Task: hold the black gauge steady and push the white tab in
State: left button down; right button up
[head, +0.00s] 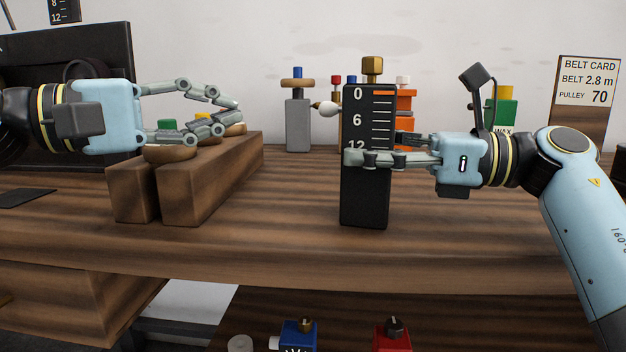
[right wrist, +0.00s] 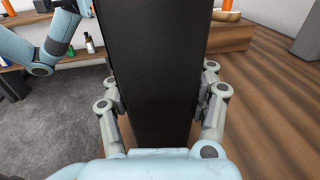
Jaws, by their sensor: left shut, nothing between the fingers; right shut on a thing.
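The black gauge (head: 365,200) stands upright on the wooden bench, with a white scale marked 0, 6 and 12 and a brass knob on top. My right gripper (head: 372,152) is shut on it from the right, below the middle; the right wrist view shows the dark body (right wrist: 155,60) between both fingers (right wrist: 160,88). A small white rounded piece (head: 328,108), which looks like the white tab, sticks out at the gauge's upper left side. My left gripper (head: 234,112) is shut and empty, left of the tab and apart from it, above wooden blocks.
Two wooden blocks (head: 215,175) with round wooden pieces on top lie under my left gripper. A grey post (head: 298,125), orange parts (head: 404,103) and a green box (head: 503,117) stand behind. A belt card (head: 587,82) is at right. The bench front is clear.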

jog(key=o, duration=1.8)
jog(key=shift+a+f, duration=0.1)
jog(key=shift+f, duration=0.05)
jog(key=shift+c, duration=0.2)
